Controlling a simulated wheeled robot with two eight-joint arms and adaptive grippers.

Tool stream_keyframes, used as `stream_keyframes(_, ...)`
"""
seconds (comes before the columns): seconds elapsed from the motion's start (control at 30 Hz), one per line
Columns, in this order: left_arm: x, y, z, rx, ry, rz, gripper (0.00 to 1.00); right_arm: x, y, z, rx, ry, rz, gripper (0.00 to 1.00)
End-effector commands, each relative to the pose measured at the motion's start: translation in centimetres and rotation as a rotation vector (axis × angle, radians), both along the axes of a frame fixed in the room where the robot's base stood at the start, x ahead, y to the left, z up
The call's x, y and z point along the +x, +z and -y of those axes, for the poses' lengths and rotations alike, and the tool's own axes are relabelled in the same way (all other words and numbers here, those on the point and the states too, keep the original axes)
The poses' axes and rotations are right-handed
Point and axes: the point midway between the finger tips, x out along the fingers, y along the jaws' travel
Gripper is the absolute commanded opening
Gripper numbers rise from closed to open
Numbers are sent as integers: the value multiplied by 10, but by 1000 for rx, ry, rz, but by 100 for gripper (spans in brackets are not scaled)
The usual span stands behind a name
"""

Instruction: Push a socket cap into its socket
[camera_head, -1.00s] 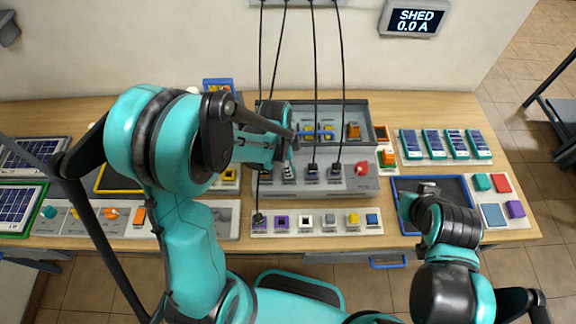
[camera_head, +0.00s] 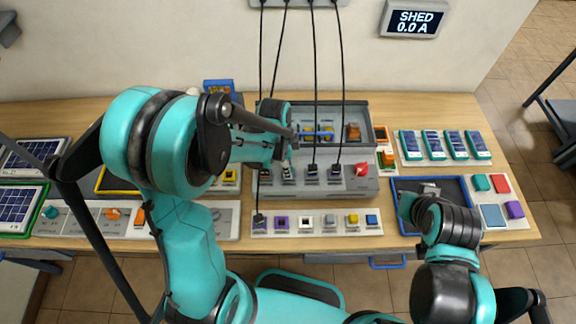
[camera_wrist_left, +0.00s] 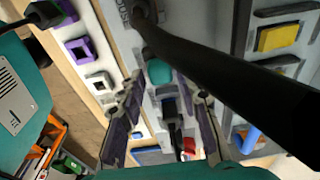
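A pale strip (camera_head: 342,230) at the front of the table carries a row of coloured square sockets, including purple (camera_head: 281,222), yellow (camera_head: 352,219) and blue (camera_head: 372,219) ones. Behind it is a grey box (camera_head: 355,185) with a row of dark sockets along its front. My left gripper (camera_wrist_left: 171,88) is over the left part of this row, its fingers spread apart. A teal piece (camera_wrist_left: 158,72) shows between the fingertips; I cannot tell whether they touch it. My arm hides part of the row in the head view. My right gripper (camera_head: 428,188) is above a dark tray; its fingers are unclear.
Black cables (camera_head: 315,80) hang from the wall to the sockets, and one (camera_wrist_left: 230,65) crosses close in front of the left wrist camera. A red knob (camera_head: 361,169) sits on the box's right. The blue-rimmed tray (camera_head: 398,205) and solar panels (camera_head: 445,144) lie right.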

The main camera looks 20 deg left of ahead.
Motion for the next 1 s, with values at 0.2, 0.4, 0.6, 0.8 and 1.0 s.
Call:
stream_keyframes(0.2,-1,22,-2,0,0,0,34,0,17,0,0,0,0,0)
stream_keyframes(0.4,-1,38,-4,0,1,0,34,0,29,0,0,0,0,0)
stream_keyframes(0.6,-2,55,-6,0,1,0,34,0,41,0,0,0,0,0)
stream_keyframes(0.8,-3,72,-8,0,1,0,34,0,53,0,0,0,0,0)
stream_keyframes(1.0,-3,88,-10,0,1,0,34,0,66,0,0,0,0,0)
